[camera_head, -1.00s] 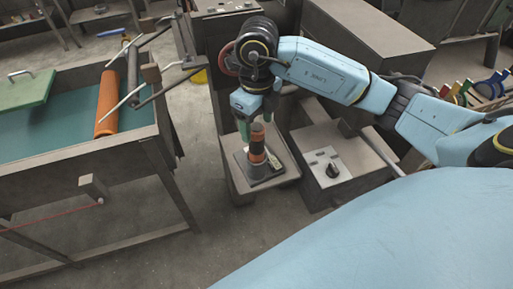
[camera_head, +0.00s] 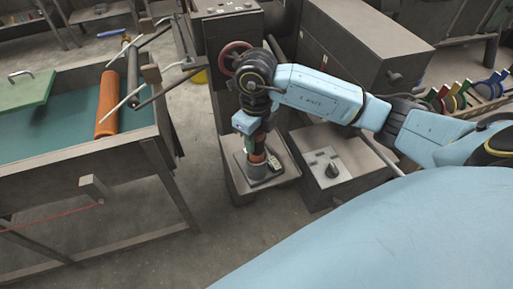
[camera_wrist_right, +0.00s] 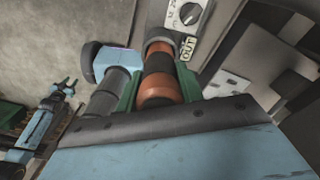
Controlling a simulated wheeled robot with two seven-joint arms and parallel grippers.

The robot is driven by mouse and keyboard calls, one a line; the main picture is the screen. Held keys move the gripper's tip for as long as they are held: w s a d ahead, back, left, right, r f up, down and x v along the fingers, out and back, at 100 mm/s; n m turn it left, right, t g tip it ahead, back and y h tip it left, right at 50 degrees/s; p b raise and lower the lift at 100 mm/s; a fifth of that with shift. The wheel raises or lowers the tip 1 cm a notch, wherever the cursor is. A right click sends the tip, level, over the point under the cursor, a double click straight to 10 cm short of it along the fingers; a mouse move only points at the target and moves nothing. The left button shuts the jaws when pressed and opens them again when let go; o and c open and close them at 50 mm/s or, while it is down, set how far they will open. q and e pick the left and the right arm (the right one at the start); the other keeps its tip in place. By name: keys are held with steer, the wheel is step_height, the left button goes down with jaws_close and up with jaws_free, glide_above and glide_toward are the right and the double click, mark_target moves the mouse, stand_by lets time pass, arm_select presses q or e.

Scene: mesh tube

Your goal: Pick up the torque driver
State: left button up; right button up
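The torque driver (camera_head: 258,158) is an upright orange and black cylinder on a small dark base on a low stand. In the right wrist view its banded orange and black body (camera_wrist_right: 159,76) shows between the two green fingers. My right gripper (camera_head: 249,143) points down around the upper part of the driver, which it partly hides. One finger is on each side, close to the driver; contact cannot be told. A small pale blue arm at the left of the right wrist view looks like mine, with my left gripper (camera_wrist_right: 65,86) empty and its fingers apart.
The stand's top (camera_head: 233,183) is bare around the base. A red handwheel (camera_head: 233,57) is behind my right wrist. A workbench with an orange roll (camera_head: 107,104) is at left, with open floor between.

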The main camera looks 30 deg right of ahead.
steer(key=shift+r, duration=0.1)
steer(key=c, duration=0.5)
steer(key=shift+w, duration=0.1)
